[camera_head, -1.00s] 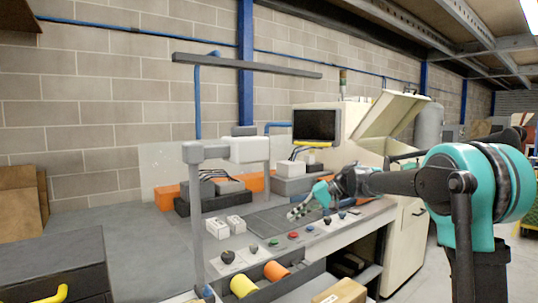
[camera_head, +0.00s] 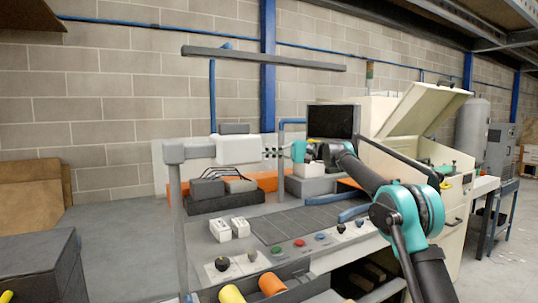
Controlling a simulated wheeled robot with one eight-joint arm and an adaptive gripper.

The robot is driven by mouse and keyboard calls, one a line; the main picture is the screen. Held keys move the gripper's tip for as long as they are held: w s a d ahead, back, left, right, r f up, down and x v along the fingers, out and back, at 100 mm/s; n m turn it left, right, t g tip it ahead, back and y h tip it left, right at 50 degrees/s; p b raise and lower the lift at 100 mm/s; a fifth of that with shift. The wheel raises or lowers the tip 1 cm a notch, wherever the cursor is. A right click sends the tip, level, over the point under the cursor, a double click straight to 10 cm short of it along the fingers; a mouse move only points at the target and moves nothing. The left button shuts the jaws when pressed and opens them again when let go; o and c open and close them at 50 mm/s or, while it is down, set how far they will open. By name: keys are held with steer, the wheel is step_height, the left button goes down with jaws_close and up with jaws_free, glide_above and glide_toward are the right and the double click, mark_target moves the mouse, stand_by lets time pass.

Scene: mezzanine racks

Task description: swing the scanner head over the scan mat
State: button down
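The scanner head, a white box (camera_head: 237,149), hangs on a grey arm from an upright post (camera_head: 180,230) at the left of the bench. It is above the back left of the bench, left of the dark, ribbed scan mat (camera_head: 295,224). The mat lies flat on the bench top and looks empty. The fingertips are at or very near that end; contact is unclear. The finger gap is too small to judge.
Coloured buttons and knobs (camera_head: 277,249) line the bench front. Black and grey boxes with cables (camera_head: 207,190) stand behind. A monitor (camera_head: 333,122) is at the back. A long grey bar (camera_head: 265,58) crosses overhead.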

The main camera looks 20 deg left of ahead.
steer(key=s+a, duration=0.3)
steer(key=s, duration=0.3)
steer(key=shift+s, duration=0.25)
stand_by(0.5)
